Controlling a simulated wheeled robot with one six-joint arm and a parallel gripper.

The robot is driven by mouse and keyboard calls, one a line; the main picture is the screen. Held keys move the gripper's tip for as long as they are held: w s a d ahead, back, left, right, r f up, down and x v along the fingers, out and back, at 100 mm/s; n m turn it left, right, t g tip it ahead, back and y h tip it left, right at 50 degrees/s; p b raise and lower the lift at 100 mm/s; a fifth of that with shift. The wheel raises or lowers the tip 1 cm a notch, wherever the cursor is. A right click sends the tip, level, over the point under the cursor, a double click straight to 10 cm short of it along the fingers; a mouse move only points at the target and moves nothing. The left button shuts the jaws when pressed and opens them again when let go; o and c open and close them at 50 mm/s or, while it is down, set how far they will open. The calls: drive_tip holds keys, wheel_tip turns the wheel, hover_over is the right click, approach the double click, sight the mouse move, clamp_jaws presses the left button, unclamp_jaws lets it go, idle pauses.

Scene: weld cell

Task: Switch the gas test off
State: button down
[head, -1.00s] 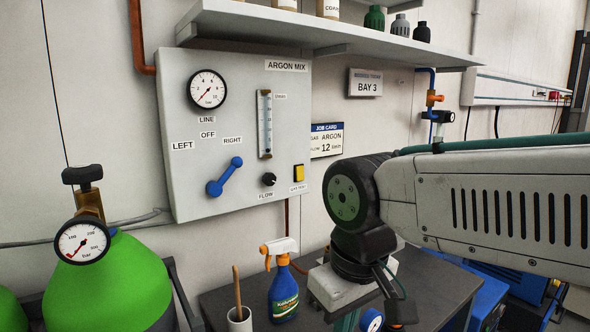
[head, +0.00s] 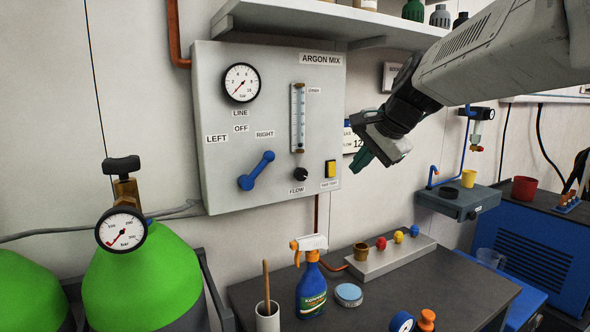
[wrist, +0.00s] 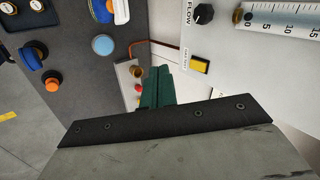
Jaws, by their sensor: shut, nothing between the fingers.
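The yellow gas test switch (head: 330,168) sits at the lower right of the grey ARGON MIX panel (head: 225,185), above its small label. It also shows in the wrist view (wrist: 200,65). Whether it is pressed in or out is too small to tell. My gripper (head: 362,161) is shut and empty, its green fingers just right of the panel in the head view. In the wrist view my gripper (wrist: 158,88) lies to the left of the switch, with no visible contact.
The black flow knob (head: 301,174), flow tube (head: 298,118) and blue lever (head: 257,171) share the panel. The lever points up toward RIGHT. Below, a spray bottle (head: 311,288), a cup with a stick (head: 267,318) and a rack with coloured knobs (head: 390,257) stand on the bench.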

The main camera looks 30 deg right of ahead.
drive_tip(key=d, duration=0.1)
drive_tip(key=w+d+r+m, duration=0.1)
drive_tip(key=d, duration=0.1)
drive_tip(key=w+d+r+m+t, duration=0.1)
drive_tip(key=shift+d+r+h, duration=0.15)
drive_tip(key=shift+d+h, duration=0.15)
drive_tip(key=shift+d, duration=0.05)
approach(333, 176)
wheel_tip(333, 176, down, 4)
drive_tip(key=shift+w+a, duration=0.15)
drive_tip(key=shift+w, duration=1.9)
drive_tip(key=shift+f, duration=0.25)
